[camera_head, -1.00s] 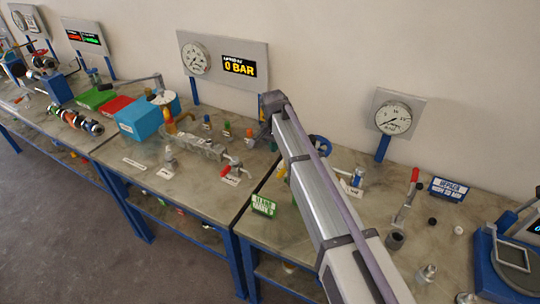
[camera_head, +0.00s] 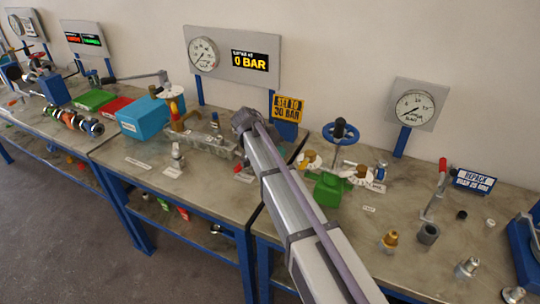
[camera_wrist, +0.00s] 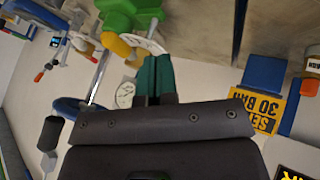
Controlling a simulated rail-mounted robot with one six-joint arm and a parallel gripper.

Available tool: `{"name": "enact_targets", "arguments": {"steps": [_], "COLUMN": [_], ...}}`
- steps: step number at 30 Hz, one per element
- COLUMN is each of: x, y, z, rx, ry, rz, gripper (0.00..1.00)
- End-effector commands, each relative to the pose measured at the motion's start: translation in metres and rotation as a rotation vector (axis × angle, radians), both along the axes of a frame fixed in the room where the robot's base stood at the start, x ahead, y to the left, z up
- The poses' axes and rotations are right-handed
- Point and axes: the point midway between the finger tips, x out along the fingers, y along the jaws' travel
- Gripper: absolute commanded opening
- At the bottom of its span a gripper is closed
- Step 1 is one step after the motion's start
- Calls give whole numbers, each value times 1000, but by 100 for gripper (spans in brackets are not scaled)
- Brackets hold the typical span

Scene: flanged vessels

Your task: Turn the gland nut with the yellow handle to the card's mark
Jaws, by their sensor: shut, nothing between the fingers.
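A valve with a green body (camera_head: 328,190), white flanges and a blue handwheel (camera_head: 340,132) stands on the right-hand bench. A yellow part (camera_head: 308,159) sits at its left end; I cannot tell whether it is the gland nut's handle. In the wrist view the green body (camera_wrist: 130,12) and a yellow rounded part (camera_wrist: 117,44) lie up and left of my gripper (camera_wrist: 155,60). The teal fingers are together and empty, apart from the yellow part in the picture. A yellow card (camera_head: 289,108) reading SET TO 30 BAR stands behind; it also shows in the wrist view (camera_wrist: 262,103). No gland mark is readable.
A gauge board (camera_head: 415,105) stands behind the valve, and a display board (camera_head: 250,62) reads 0 BAR. A red-handled lever (camera_head: 441,170), brass and grey fittings and a REPACK sign (camera_head: 473,180) are to the right.

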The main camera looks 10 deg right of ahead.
Motion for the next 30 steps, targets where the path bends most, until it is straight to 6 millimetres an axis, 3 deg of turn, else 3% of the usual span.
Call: {"name": "enact_targets", "arguments": {"steps": [1, 4, 6, 12, 24, 30], "x": [0, 0, -11, -23, -24, -27], "y": [-7, -20, -31, -48, -50, -35], "z": [-19, -35, -22, -20, -20, -20], "rx": [0, 0, 1, 1, 1, 1], "ry": [-1, -1, 0, -1, 0, 0], "rz": [-2, -1, -1, 0, 4, 59], "gripper": [0, 0, 0, 0, 0, 0]}}
